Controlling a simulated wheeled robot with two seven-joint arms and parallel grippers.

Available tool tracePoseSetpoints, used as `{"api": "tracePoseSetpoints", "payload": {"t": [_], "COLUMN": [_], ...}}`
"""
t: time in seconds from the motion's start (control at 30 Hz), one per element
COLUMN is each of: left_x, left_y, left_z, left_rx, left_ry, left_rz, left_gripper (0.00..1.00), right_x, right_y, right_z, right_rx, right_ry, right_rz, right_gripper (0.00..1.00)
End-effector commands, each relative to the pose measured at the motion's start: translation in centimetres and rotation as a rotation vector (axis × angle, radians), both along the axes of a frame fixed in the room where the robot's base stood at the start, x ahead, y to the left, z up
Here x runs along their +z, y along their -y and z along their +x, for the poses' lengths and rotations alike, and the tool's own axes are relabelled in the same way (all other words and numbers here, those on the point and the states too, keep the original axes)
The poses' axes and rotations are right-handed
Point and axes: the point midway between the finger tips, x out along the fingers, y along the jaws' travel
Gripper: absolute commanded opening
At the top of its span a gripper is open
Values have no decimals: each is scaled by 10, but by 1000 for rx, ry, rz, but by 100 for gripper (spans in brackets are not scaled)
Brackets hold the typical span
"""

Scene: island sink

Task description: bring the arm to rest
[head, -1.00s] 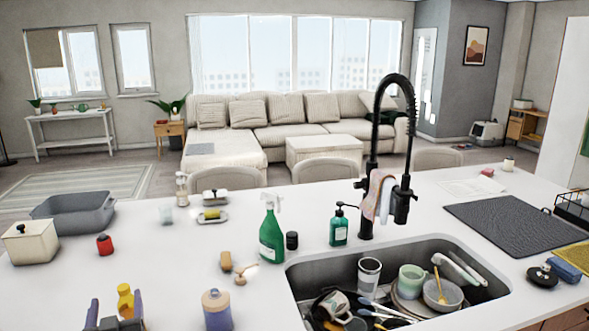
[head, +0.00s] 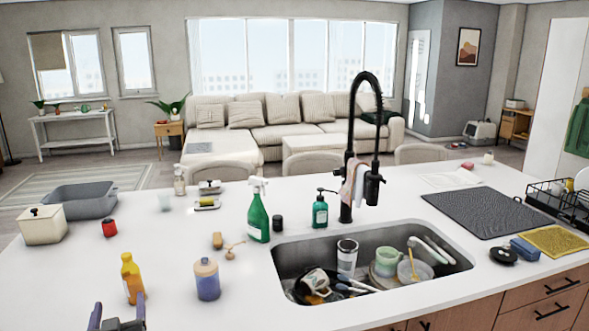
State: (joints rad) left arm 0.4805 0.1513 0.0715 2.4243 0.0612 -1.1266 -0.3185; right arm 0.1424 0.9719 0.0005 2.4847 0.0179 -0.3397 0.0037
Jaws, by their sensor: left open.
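My left gripper (head: 118,314) shows at the bottom left edge of the head view. Only its fingers and part of its body are in the picture; the rest of the arm is cut off. The fingers are apart, with nothing seen between them. A yellow bottle (head: 132,279) stands upright on the white counter (head: 60,275), just beyond the fingertips in the picture. A purple-blue jar (head: 207,280) stands to the right of the gripper. My right gripper is not in view.
A sink (head: 290,263) full of dishes lies right of centre, with a black faucet (head: 346,190) behind it. A green spray bottle (head: 257,215), green soap bottle (head: 320,210), grey tub (head: 85,202) and white canister (head: 42,226) stand on the counter. A black mat (head: 485,212) lies right.

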Motion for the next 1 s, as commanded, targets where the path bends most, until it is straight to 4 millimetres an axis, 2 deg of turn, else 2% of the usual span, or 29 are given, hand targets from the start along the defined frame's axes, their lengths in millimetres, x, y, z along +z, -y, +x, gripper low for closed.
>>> {"api": "tracePoseSetpoints", "payload": {"t": [0.27,0.47,0.57,0.67,0.77,0.8,0.87,0.9,1.0], "left_x": [-51,-110,-149,-197,-256,-281,-317,-340,-392], "left_y": [21,53,76,108,150,170,199,219,265], "left_z": [1,-2,-8,-19,-40,-53,-74,-91,-137], "left_rx": [-63,-124,-161,-208,-264,-289,-325,-349,-409], "left_ry": [-123,-253,-335,-444,-587,-653,-756,-824,-998], "left_rz": [-152,-271,-340,-420,-515,-554,-607,-638,-703], "left_gripper": [73,73,73,73,73,73,73,73,73], "right_x": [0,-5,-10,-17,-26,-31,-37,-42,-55], "right_y": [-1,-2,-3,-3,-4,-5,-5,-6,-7], "right_z": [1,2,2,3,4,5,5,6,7], "right_rx": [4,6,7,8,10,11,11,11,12], "right_ry": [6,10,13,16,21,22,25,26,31], "right_rz": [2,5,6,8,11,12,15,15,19], "right_gripper": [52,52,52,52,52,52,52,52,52]}}
